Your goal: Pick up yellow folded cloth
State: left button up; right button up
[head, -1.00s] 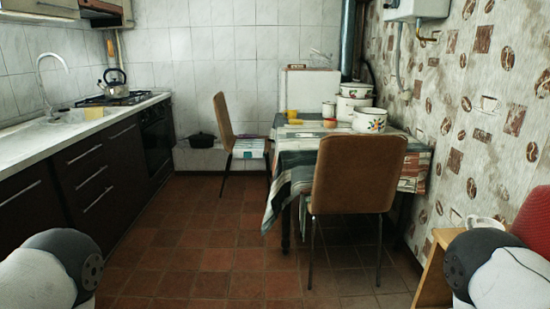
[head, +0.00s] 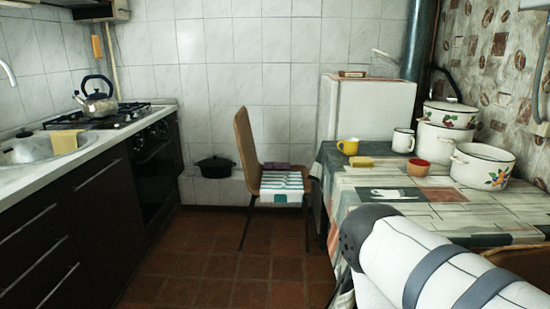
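A yellow folded cloth (head: 65,142) appears to lie at the right end of the sink, on the counter at the left. A smaller dull-yellow block (head: 361,162) lies on the dining table beside the yellow mug; I cannot tell whether it is cloth or a sponge. Neither of my grippers is in view. My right arm's white and grey links cover the lower right, in front of the table. Nothing of mine touches either yellow thing.
The dining table (head: 400,183) holds a yellow mug (head: 348,146), a white mug (head: 403,140), a red bowl (head: 418,167) and enamel pots (head: 482,165). A chair (head: 246,150) stands at its left. The stove (head: 125,114) holds a kettle (head: 98,97). Tiled floor (head: 215,275) is free between.

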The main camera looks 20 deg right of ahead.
aim_at(355, 163)
jog(key=i+j+z, duration=0.15)
jog(key=i+z, duration=0.35)
jog(key=i+j+z, duration=0.95)
jog(key=i, duration=0.1)
